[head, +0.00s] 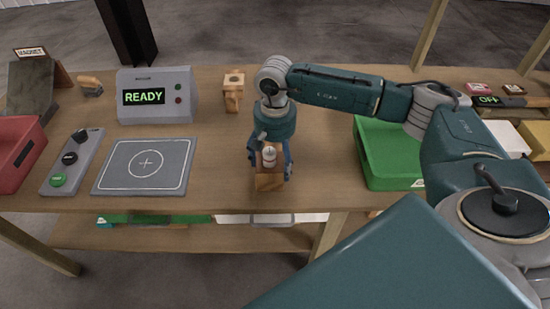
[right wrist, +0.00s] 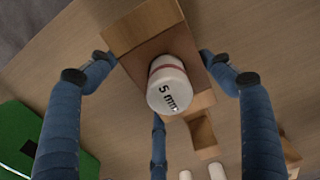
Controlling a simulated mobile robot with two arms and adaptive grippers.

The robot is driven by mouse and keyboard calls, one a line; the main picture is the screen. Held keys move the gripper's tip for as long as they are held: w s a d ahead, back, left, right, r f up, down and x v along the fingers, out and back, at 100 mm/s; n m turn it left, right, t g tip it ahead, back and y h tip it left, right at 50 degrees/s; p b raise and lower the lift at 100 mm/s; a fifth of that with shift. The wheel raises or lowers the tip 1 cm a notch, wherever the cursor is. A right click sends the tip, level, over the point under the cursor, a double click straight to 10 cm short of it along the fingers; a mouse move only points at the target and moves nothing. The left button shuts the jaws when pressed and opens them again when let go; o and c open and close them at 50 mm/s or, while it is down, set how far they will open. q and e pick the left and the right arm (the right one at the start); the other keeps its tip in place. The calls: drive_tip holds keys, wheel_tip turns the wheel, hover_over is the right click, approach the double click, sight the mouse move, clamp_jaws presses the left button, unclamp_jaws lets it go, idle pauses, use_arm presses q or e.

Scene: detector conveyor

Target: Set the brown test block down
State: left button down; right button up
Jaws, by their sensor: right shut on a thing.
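The brown test block (head: 268,183) is near the table's front edge in the head view, with a white cylinder (head: 269,156) on it. My right gripper (head: 270,168) is shut on the block from both sides, pointing down. In the right wrist view the brown block (right wrist: 155,27) sits between the blue fingers, and the white, red-banded cylinder (right wrist: 168,88) reads "5 mm". I cannot tell whether the block touches the table. The grey plate (head: 115,182) with a circle and cross lies to its left, bare. My left gripper is not in view.
A grey box (head: 155,112) reading READY and a wooden stand (head: 232,103) are behind. A button panel (head: 66,170) and red bin (head: 16,163) are at left. A green tray (head: 372,180) stands right of the gripper. Table between plate and block is clear.

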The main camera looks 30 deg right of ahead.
drive_tip(key=shift+f, duration=0.3)
drive_tip(key=shift+f, duration=0.15)
drive_tip(key=o, duration=2)
